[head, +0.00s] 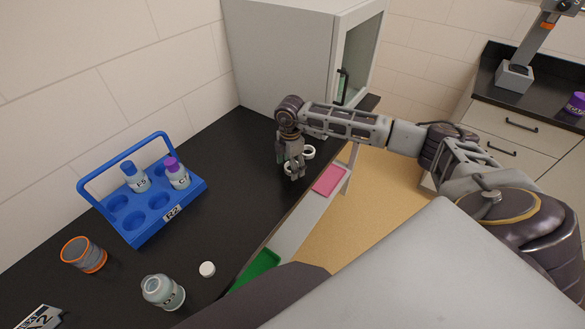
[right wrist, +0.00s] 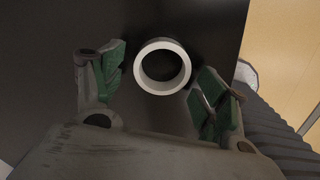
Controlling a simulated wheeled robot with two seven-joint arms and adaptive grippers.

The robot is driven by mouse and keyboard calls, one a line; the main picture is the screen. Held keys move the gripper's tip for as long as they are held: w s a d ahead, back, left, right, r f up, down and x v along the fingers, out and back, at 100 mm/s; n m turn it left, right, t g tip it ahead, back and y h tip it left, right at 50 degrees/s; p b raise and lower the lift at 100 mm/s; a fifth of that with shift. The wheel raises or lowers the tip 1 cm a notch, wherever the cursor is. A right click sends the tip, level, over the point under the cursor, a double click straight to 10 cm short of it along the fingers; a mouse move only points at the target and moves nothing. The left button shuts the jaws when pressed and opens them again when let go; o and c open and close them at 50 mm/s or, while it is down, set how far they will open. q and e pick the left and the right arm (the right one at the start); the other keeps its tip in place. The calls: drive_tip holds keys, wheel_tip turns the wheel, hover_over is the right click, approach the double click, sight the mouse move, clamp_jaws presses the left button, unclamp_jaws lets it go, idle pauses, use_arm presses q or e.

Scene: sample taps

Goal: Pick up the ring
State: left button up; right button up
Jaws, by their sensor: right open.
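A white ring (right wrist: 162,90) lies on the dark counter in the right wrist view, its hole facing the camera. It sits between and just beyond my open, green-padded fingers, with no contact visible. In the head view, my right gripper (head: 293,174) points down over the counter near its edge. A white ring shape (head: 309,153) shows just right of the gripper, and another white curved part (head: 288,169) is partly hidden behind the fingers. I cannot tell which is the ring in the wrist view. My left gripper is not in view.
A grey cabinet (head: 285,50) stands behind the gripper. A blue rack (head: 142,238) with two capped bottles stands left. An orange-rimmed cup (head: 84,255), a bottle (head: 163,292) and a white cap (head: 207,269) are nearer. Pink (head: 328,180) and green (head: 256,268) areas line the counter's edge.

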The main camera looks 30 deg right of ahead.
idle(0.3)
drive_tip(key=c, duration=0.9)
wheel_tip(320, 180, up, 10)
drive_tip(key=shift+b, duration=0.45)
drive_tip(key=shift+r, duration=0.15)
idle(0.4)
